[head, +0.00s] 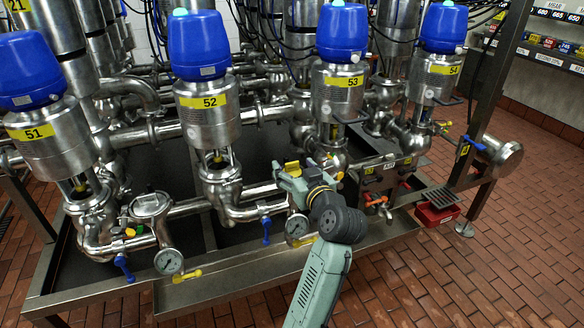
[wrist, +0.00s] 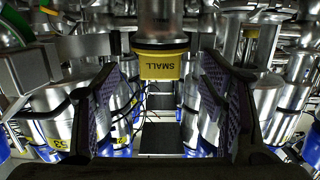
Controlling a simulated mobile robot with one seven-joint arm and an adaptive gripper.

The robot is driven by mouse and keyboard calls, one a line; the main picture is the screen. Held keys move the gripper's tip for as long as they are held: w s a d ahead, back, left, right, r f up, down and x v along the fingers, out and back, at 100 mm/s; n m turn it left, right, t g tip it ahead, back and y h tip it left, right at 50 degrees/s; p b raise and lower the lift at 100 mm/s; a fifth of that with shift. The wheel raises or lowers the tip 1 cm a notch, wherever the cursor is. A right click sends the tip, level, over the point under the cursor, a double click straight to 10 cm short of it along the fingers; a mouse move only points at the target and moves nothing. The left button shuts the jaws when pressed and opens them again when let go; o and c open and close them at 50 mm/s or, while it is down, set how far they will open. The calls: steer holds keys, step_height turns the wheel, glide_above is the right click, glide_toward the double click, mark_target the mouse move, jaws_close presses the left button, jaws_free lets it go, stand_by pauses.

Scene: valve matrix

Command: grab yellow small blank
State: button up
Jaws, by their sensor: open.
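The yellow small blank (wrist: 165,67) shows in the upper middle of the wrist view, with "SMALL" printed upside down on its yellow face. A round steel part (wrist: 162,20) adjoins it at the top of that view. My gripper (wrist: 158,88) is open, with one dark ridged finger on each side of the blank and clear gaps between. In the head view my gripper (head: 290,183) is right of valve 52, below valve 53. A yellow piece (head: 292,167) shows just above it there; my gripper partly hides that area.
Steel valves with blue caps, such as valve 52 (head: 210,103) and valve 53 (head: 342,83), and pipes crowd around my gripper. A red box (head: 437,214) stands at the right. The brick floor (head: 420,280) in front is clear.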

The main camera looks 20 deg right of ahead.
steer(key=shift+c, duration=0.4)
steer(key=c, duration=1)
steer(key=shift+o, duration=0.2)
steer(key=shift+r, duration=0.1)
